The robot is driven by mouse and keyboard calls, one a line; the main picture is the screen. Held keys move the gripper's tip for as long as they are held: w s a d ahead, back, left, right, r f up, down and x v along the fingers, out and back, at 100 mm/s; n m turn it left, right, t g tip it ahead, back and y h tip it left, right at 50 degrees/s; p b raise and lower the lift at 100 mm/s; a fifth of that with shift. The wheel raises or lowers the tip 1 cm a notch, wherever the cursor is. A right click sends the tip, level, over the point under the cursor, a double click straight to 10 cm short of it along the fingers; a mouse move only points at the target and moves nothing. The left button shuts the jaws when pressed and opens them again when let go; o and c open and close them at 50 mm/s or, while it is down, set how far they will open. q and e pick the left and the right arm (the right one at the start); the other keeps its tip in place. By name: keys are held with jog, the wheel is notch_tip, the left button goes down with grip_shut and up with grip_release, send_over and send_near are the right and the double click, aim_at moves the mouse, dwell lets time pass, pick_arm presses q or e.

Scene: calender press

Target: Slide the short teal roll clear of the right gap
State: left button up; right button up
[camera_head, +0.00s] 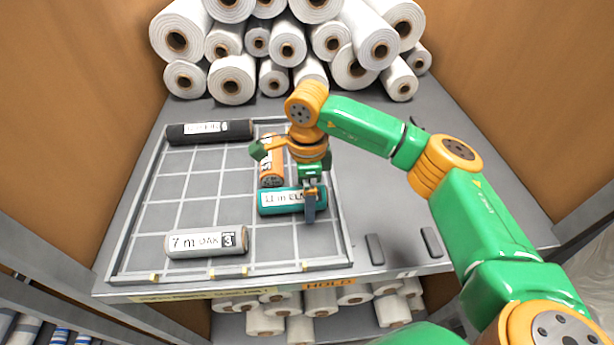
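The short teal roll (284,211) lies crosswise in the grid tray (131,222), right of its middle, with a white label partly hidden. My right gripper (310,207) points down at the roll's right end, its finger overlapping that end. I cannot tell if it touches the roll or how far its fingers are apart. An orange roll (271,181) lies lengthwise just behind the teal roll, partly hidden by my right wrist. My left gripper is not in view.
A black roll (240,130) lies at the tray's back left, and a grey roll (207,242) at the front left. Two dark blocks (375,250) (431,242) stand right of the tray. White rolls (232,80) are stacked behind. The tray's left middle is clear.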

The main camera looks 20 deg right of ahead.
aim_at(257, 199)
jog(key=shift+f, duration=0.15)
jog(key=shift+s, duration=0.1)
jog(key=shift+c, duration=0.2)
jog(key=shift+a, duration=0.1)
jog(key=c, duration=1.5)
jog(key=shift+o, duration=0.2)
jog(key=w+a, duration=0.1)
jog(key=a, duration=0.2)
jog(key=w+a, duration=0.1)
jog(key=a, duration=0.5)
jog(key=shift+w+a, duration=0.3)
jog(key=shift+w, duration=0.1)
jog(key=shift+a, duration=0.1)
jog(key=shift+w+a, duration=0.2)
jog(key=shift+a, duration=0.5)
jog(key=shift+w+a, duration=0.2)
jog(key=shift+a, duration=0.45)
jog(key=shift+w+a, duration=0.15)
jog(key=shift+a, duration=0.25)
jog(key=o, duration=1.5)
jog(key=shift+d, duration=0.1)
